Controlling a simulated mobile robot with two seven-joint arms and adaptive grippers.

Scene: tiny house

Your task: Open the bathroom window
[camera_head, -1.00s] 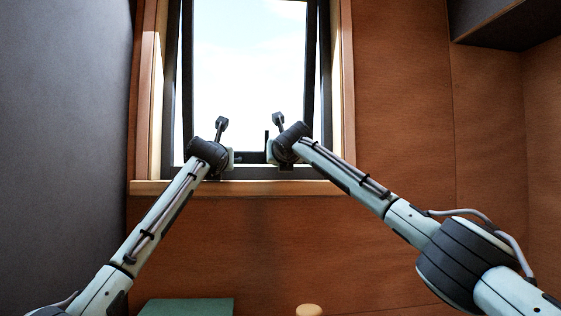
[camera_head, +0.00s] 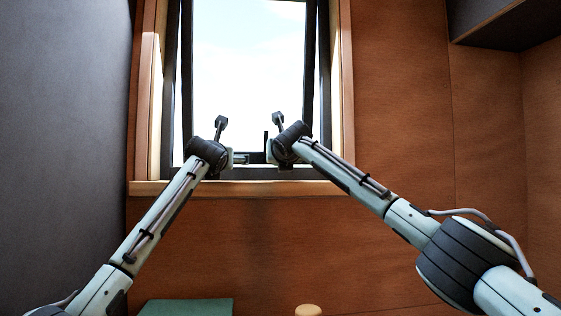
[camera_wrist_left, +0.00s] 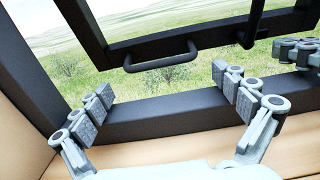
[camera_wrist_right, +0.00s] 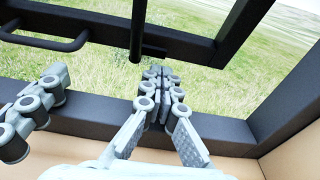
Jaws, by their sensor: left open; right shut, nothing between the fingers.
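The window's dark sash (camera_wrist_left: 220,36) is tilted outward; grass shows between its bottom bar and the fixed dark frame (camera_wrist_left: 170,108). A dark U-shaped handle (camera_wrist_left: 160,62) sits on the bar. My left gripper (camera_wrist_left: 168,88) is open, its fingers spread wide on the near side of the handle, apart from it. A dark upright rod (camera_wrist_right: 138,30) stands at the bar in the right wrist view. My right gripper (camera_wrist_right: 161,76) is shut and empty, its tips just below the bar and beside the rod. In the head view my wrists mostly hide both grippers.
A wooden sill (camera_head: 270,188) runs below the window. A dark wall (camera_head: 65,120) stands close on the left and a brown panelled wall (camera_head: 400,100) on the right. A green box-like top (camera_head: 187,307) and a round tan knob (camera_head: 308,310) show low down.

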